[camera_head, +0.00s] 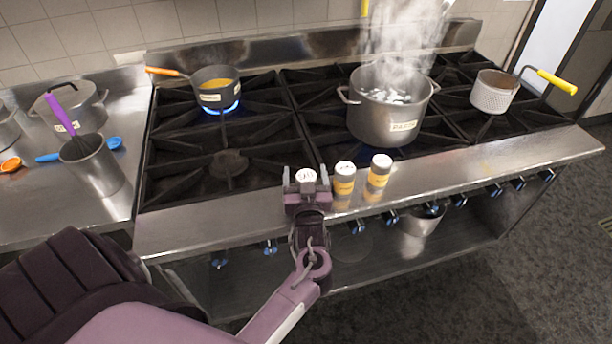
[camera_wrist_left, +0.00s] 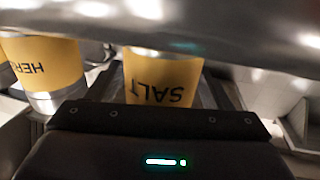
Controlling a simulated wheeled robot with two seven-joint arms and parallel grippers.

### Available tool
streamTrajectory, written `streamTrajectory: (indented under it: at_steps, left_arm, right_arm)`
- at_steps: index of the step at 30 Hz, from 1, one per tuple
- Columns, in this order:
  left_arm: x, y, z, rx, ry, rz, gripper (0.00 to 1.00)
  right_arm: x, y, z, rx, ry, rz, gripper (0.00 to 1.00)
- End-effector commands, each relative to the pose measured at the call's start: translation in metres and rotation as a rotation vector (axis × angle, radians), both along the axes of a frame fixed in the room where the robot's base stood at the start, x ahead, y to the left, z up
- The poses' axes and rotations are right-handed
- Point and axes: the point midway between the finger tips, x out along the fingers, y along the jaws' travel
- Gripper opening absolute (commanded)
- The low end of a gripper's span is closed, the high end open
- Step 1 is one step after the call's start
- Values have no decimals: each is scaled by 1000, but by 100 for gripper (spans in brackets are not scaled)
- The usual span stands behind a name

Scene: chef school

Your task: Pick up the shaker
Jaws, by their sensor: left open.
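Three shakers with white tops and yellow labels stand in a row on the steel front ledge of the stove. The left shaker (camera_head: 306,175) is between the fingers of my left gripper (camera_head: 301,180), which is open around it. In the left wrist view this shaker (camera_wrist_left: 163,75) reads "SALT", upside down, and stands between the fingers. I cannot tell whether either finger touches it. The gripper hides its lower part in the head view. The middle shaker (camera_head: 343,181) and the right shaker (camera_head: 378,173) stand just to the right. A shaker labelled "HER..." (camera_wrist_left: 40,62) shows beside the salt.
A large steaming pot (camera_head: 380,125) stands behind the shakers. A small pan (camera_head: 215,95) sits over a blue flame at the back left. A metal cup with a whisk (camera_head: 92,170) stands on the left counter. The ledge (camera_head: 210,222) left of the gripper is clear.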

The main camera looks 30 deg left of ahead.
Motion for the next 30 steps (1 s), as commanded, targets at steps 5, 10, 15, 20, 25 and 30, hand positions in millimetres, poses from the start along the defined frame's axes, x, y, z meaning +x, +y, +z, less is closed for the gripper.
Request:
streamTrajectory:
  at_steps: [5, 10, 15, 20, 25, 30]
  left_arm:
    - [0, -1, 0, -1, 1, 0, 74]
    - [0, -1, 0, -1, 0, 0, 54]
    - [0, 0, 0, -1, 0, 0, 32]
    - [0, 0, -1, -2, 2, 0, 20]
    - [-1, 0, -2, -3, 5, 0, 20]
    - [-1, 0, 6, -3, 7, 0, 20]
  right_arm:
    - [11, 2, 1, 2, -15, -1, 63]
    - [4, -7, 0, -8, -5, -1, 63]
    - [-13, -15, -1, -19, 18, 0, 63]
    - [-8, -13, -1, -17, 12, 0, 63]
    - [2, -6, 1, -8, -2, -2, 63]
    - [3, 2, 9, 3, -3, -4, 63]
